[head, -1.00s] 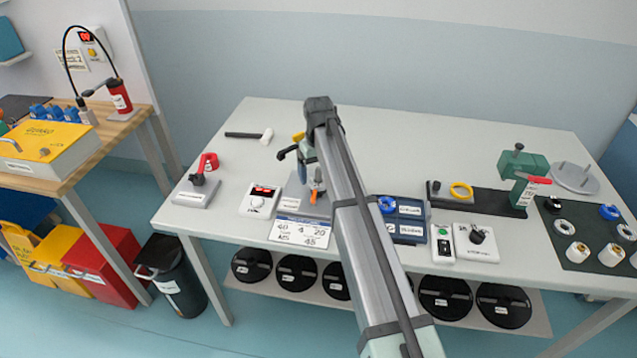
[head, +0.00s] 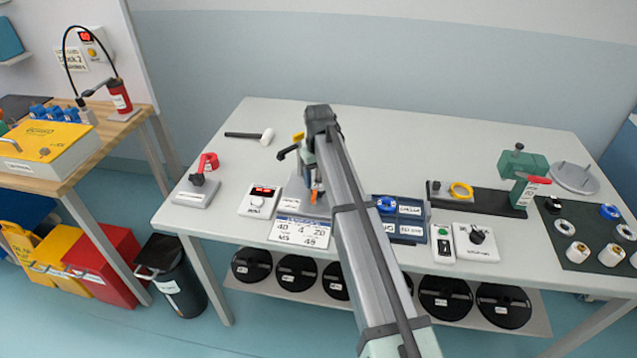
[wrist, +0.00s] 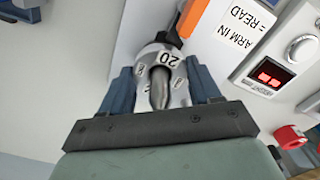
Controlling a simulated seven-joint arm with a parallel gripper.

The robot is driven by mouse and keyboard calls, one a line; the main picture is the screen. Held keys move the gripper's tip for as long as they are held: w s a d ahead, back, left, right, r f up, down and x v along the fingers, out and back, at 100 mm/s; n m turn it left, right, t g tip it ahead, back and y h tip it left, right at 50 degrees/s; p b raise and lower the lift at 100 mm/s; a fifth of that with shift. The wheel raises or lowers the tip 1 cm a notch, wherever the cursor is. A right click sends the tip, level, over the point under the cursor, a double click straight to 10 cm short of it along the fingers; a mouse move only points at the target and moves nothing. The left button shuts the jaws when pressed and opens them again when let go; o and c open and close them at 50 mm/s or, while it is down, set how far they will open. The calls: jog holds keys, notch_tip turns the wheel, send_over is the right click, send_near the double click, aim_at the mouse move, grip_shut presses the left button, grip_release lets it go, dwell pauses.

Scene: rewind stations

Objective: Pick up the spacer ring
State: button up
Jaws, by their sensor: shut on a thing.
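In the wrist view a pale metallic ring-like piece (wrist: 172,62) marked 20, which looks like the spacer ring, sits between the two blue fingers of my gripper (wrist: 162,85). The fingers are shut on its sides. A dark grey rounded post (wrist: 159,88) shows in its middle; I cannot tell whether the ring is still around it or clear of it. In the head view my arm hides the ring and most of the gripper, over the middle left of the white table.
An orange part (wrist: 193,16) stands close beyond the ring. A display box (head: 261,201) and a number card (head: 299,231) lie near the table's front edge. A hammer (head: 250,135) lies behind. Blue labelled trays (head: 411,229) are right of the arm.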

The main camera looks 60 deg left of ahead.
jog(key=shift+c, duration=0.6)
jog(key=shift+r, duration=0.1)
notch_tip(320, 180, up, 10)
jog(key=shift+f, duration=0.1)
jog(key=shift+m, duration=0.4)
jog(key=s+d+f+m, duration=0.1)
jog(key=s+d+f, duration=0.15)
jog(key=d, duration=0.45)
jog(key=w+d+f+m, duration=0.1)
jog(key=w+d+m, duration=0.1)
jog(key=w+d, duration=0.75)
jog(key=w+d+f+m, duration=0.2)
jog(key=w+d+m, duration=0.15)
jog(key=d, duration=1.15)
jog(key=w+d+f+m, duration=0.1)
jog(key=w+d, duration=0.7)
jog(key=d, duration=0.4)
jog(key=w+d+m, duration=0.2)
jog(key=w+d, duration=0.1)
jog(key=d, duration=1)
jog(key=w+d+f+m, duration=0.1)
jog(key=w+d+m, duration=0.1)
jog(key=d, duration=1)
jog(key=w+d+f+m, duration=0.1)
jog(key=w+d+m, duration=0.2)
jog(key=d, duration=1)
jog(key=shift+w+d, duration=0.3)
